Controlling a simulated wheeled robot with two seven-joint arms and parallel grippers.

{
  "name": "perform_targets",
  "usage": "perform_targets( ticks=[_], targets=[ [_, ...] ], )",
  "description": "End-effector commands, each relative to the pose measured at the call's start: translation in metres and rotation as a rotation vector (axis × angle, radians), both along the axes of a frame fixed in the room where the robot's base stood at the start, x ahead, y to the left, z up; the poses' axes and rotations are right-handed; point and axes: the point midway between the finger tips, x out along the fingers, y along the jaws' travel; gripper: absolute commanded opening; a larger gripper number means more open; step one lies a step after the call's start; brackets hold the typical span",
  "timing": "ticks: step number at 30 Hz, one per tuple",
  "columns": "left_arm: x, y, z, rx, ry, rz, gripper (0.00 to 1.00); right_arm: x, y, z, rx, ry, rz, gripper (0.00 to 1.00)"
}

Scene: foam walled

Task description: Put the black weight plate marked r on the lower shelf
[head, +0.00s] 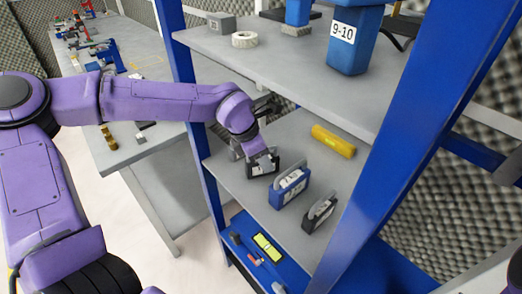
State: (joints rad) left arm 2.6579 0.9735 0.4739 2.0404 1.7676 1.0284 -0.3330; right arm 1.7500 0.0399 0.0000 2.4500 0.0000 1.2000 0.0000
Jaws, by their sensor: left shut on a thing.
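My left gripper (259,152) reaches in under the upper shelf and is shut on a black block-like weight (262,168) with a white mark. I cannot read the mark. The weight is upright at the lower grey shelf (262,204), near its front left part. I cannot tell whether it touches the surface. A blue weight (289,189) with a grey handle and white lettering stands to its right. Another black weight (319,215) with a white label stands further right. My right gripper is not in view.
A yellow cylinder (333,141) lies at the back of the lower shelf. The upper shelf (275,62) holds a blue bin (356,45), a tape roll (245,40) and a grey block. Blue posts flank the shelves. A blue bottom level (246,222) holds small tools. A workbench (140,150) stands left.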

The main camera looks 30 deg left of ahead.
Motion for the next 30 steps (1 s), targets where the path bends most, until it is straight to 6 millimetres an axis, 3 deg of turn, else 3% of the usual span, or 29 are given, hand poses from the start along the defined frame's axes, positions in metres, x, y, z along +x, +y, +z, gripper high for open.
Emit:
perform_targets(
  ticks=[12, 13, 15, 26, 30],
  targets=[
    [0.001, 0.0, -0.004, -0.001, -0.007, -0.002, 0.0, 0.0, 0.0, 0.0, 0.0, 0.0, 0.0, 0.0],
    [0.0, 0.0, -0.006, 0.0, -0.003, -0.001, 0.37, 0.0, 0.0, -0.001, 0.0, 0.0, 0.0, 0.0],
    [0.0, 0.0, -0.006, 0.0, -0.003, -0.001, 0.6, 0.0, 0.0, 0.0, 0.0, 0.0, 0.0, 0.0],
    [-0.001, 0.001, 0.0, -0.001, -0.003, 0.001, 0.6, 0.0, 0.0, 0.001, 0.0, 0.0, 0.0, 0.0],
    [-0.007, 0.008, 0.026, -0.004, -0.009, 0.001, 0.6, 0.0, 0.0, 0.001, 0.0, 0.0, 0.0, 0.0]
  ],
)
